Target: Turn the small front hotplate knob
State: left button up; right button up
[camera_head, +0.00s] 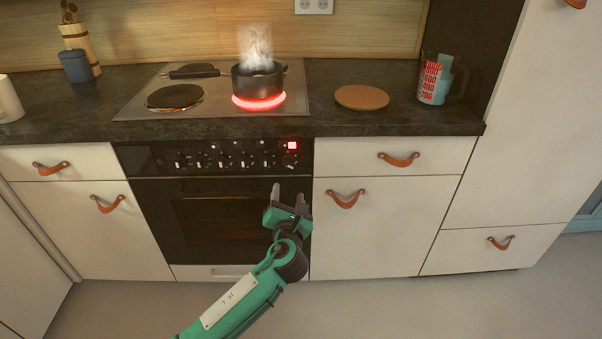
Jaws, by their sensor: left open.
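A row of several small dark knobs with white marks sits on the black control panel (160,158) of the oven. I cannot tell from their marks which one is for the small front hotplate. One dark hotplate (175,96) lies bare at the front left of the hob. My green left gripper (288,193) is open and empty in front of the right part of the oven door, below the right end of the panel. Its fingers point up and appear apart from the knobs. My right gripper is not in view.
A steaming dark pot (257,84) stands on a glowing red hotplate (259,101). A red light (292,145) shows on the panel. A round wooden board (361,97) and measuring jug (435,80) stand on the counter. Leather pulls (345,199) stick out from the drawers.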

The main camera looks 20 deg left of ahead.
pick_arm(q)
send_near(288, 165)
jog(key=w, duration=0.2)
jog(key=b+x, duration=0.2)
jog(key=x, duration=0.4)
jog(key=shift+w+a+f, duration=0.1)
jog(key=shift+w+a, duration=0.35)
jog(key=shift+w, duration=0.25)
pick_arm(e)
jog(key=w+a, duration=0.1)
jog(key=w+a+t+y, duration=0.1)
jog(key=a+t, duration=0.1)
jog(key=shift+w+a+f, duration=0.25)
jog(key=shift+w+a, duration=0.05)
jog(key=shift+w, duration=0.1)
pick_arm(q)
jog(key=c, duration=0.9)
